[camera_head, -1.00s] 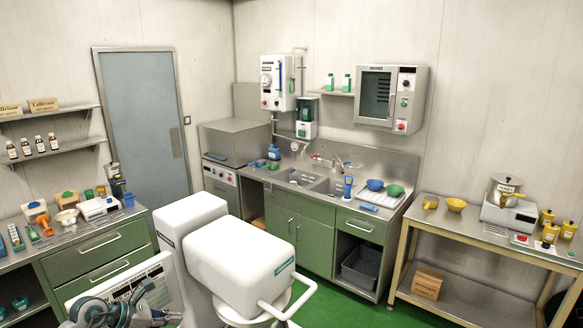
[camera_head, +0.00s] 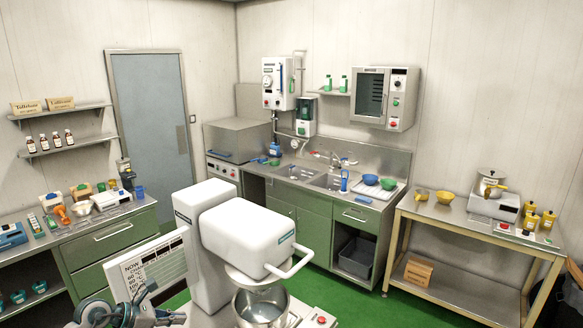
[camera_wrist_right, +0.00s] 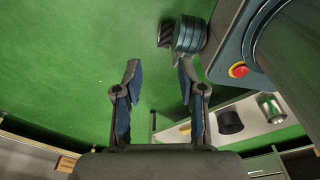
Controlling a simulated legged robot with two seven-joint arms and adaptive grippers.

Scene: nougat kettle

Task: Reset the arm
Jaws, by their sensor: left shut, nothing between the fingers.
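My left gripper (camera_head: 165,318) is low at the left of the head view, in front of a white panel with printed text (camera_head: 150,268). It is shut and holds nothing, and the bottom edge of the picture cuts part of it off. My right gripper (camera_wrist_right: 158,72) shows in the right wrist view. Its two dark fingers with blue pads stand well apart, with only green floor (camera_wrist_right: 85,75) between them.
A white mixer (camera_head: 248,228) with a steel bowl (camera_head: 262,306) stands close in front, right of my left gripper. A green cabinet (camera_head: 110,245) is at left, a sink counter (camera_head: 300,228) behind, a steel table (camera_head: 450,218) at right. Green floor lies between.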

